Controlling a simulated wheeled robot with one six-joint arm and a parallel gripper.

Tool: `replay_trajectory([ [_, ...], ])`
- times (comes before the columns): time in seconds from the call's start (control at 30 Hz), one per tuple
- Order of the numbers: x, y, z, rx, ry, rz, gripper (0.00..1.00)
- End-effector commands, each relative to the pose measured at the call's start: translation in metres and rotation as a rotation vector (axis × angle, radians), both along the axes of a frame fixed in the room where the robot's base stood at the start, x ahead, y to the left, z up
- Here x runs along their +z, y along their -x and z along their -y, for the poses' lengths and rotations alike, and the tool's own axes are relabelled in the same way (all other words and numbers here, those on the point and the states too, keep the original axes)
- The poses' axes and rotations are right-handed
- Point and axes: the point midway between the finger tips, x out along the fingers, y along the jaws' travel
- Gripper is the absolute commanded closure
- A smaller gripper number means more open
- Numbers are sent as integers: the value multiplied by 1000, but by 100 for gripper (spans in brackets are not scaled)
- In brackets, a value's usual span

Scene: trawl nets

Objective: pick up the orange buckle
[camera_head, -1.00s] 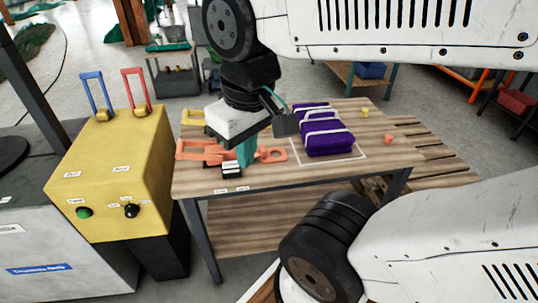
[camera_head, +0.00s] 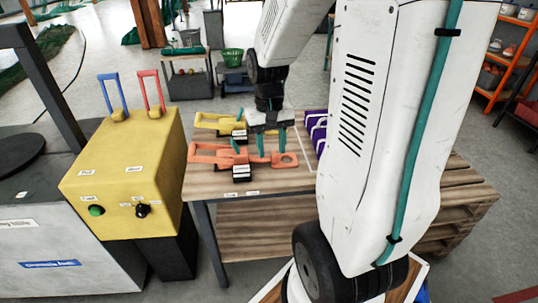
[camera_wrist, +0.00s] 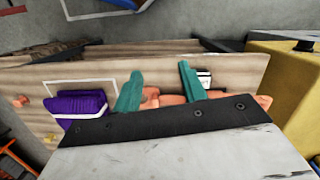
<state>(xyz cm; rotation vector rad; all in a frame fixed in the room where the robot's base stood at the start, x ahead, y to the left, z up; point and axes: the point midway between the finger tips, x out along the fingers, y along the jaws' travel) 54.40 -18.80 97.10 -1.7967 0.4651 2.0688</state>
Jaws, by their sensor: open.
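The orange buckle (camera_head: 275,161) lies on the near left part of the wooden table. It has a frame at its left and a holed tab at its right. In the wrist view the buckle (camera_wrist: 173,99) shows between and behind the teal fingers, partly hidden by my gripper body. My gripper (camera_head: 272,148) is open, its teal fingers pointing down over the right half of the buckle. I cannot tell whether they touch it. In the wrist view my gripper (camera_wrist: 161,72) holds nothing visible.
A yellow buckle (camera_head: 205,122) lies just behind the orange one. A purple strapped bundle (camera_head: 316,124) is to the right, partly hidden by my arm. A yellow control box (camera_head: 122,170) with blue and red handles stands left of the table (camera_head: 212,184).

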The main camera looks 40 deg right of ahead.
Motion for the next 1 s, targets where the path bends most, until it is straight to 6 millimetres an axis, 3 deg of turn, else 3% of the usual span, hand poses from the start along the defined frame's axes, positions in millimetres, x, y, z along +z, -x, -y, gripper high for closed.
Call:
replay_trajectory([
  [0.03, -18, -8, 18, -38, -1, -4, 58],
  [0.2, -66, -37, 70, -129, 32, 49, 58],
  [0.3, -82, -61, 93, -156, 72, 116, 58],
  [0.37, -77, -77, 103, -159, 105, 176, 58],
  [0.57, -86, -88, 109, -167, 132, 224, 58],
  [1.0, -143, -96, 112, -166, 130, 221, 58],
])
